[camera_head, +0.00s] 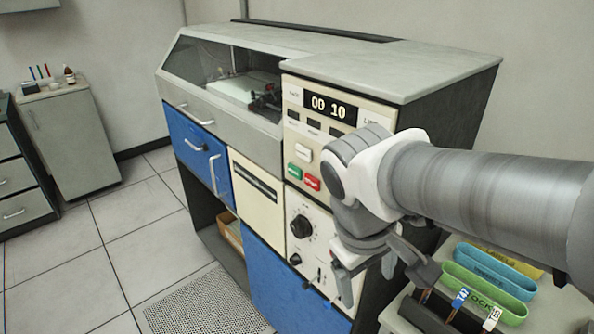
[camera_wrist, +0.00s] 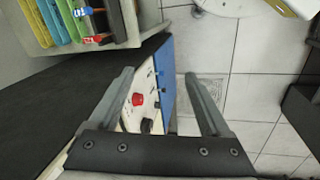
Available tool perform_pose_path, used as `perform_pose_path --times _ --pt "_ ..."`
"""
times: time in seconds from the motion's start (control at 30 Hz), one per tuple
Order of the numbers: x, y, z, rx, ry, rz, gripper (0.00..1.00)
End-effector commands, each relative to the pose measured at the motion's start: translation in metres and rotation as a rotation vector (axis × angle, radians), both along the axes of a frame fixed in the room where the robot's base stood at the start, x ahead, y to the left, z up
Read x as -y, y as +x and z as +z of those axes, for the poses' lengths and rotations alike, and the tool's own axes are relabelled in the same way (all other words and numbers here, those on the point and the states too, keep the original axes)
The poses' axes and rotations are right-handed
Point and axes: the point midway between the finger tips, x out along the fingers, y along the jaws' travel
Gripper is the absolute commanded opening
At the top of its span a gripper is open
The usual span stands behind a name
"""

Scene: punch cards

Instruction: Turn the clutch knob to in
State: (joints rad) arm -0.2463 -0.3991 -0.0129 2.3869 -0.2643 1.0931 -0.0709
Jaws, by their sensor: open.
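The machine's cream knob panel (camera_head: 318,255) faces front below the display. It carries a large black dial (camera_head: 301,226) and a smaller black knob (camera_head: 295,259). In the wrist view, a red knob (camera_wrist: 138,99) and a black knob (camera_wrist: 146,126) show on the panel beside the left finger. No label is readable, so I cannot tell which one is the clutch knob. My gripper (camera_wrist: 160,76) is open and empty, its fingers well apart. In the head view it hangs at the panel's right side and covers part of it. I see no contact with a knob.
A display (camera_head: 330,107) reads 00 10 above green (camera_head: 294,172) and red (camera_head: 312,182) buttons. Coloured card trays (camera_head: 490,290) stand at the lower right, close to my arm. A blue door with a handle (camera_head: 214,172) is at the left. The tiled floor (camera_head: 110,260) is open.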

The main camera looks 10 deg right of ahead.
Motion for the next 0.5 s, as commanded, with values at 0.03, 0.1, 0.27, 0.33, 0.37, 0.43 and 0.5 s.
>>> perform_pose_path --times 0.03,0.1,0.27,0.33,0.37,0.43,0.5 --pt "-0.002 0.003 -0.016 -0.057 -0.052 0.057 0.81" --pt "-0.003 0.008 -0.028 -0.125 -0.128 0.129 0.81" --pt "-0.008 0.021 -0.053 -0.270 -0.313 0.297 0.81" --pt "-0.011 0.028 -0.063 -0.330 -0.399 0.371 0.81" --pt "-0.013 0.032 -0.067 -0.351 -0.437 0.402 0.81" --pt "-0.019 0.039 -0.077 -0.405 -0.527 0.473 0.81" --pt "-0.025 0.048 -0.087 -0.453 -0.621 0.544 0.81"
